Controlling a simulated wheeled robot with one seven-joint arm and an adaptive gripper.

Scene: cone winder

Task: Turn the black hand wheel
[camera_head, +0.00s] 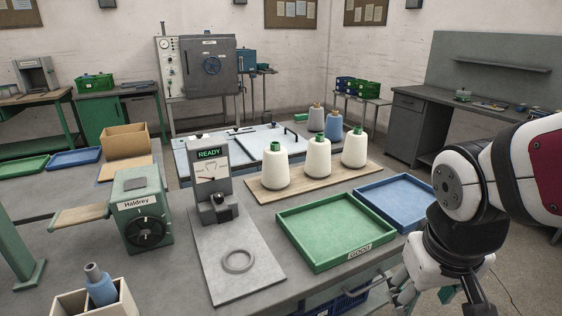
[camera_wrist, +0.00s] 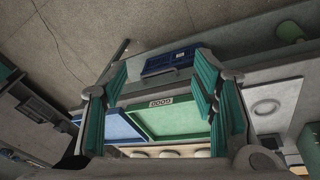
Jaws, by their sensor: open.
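The black hand wheel (camera_head: 146,229) is a dark round knob on the front of a small green machine (camera_head: 130,190) labelled "Haldrey", at the left of the near table. Nothing touches the wheel. My gripper (camera_wrist: 162,88) is open and empty, its teal fingers wide apart in the wrist view. The wheel does not show in the wrist view.
On the near table stand a "READY" gauge (camera_head: 212,170), a green "GOOD" tray (camera_head: 335,232), a blue tray (camera_head: 394,200) and white yarn cones (camera_head: 318,158) on a board. A box (camera_head: 70,305) with a blue cone (camera_head: 101,287) stands in front of the green machine.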

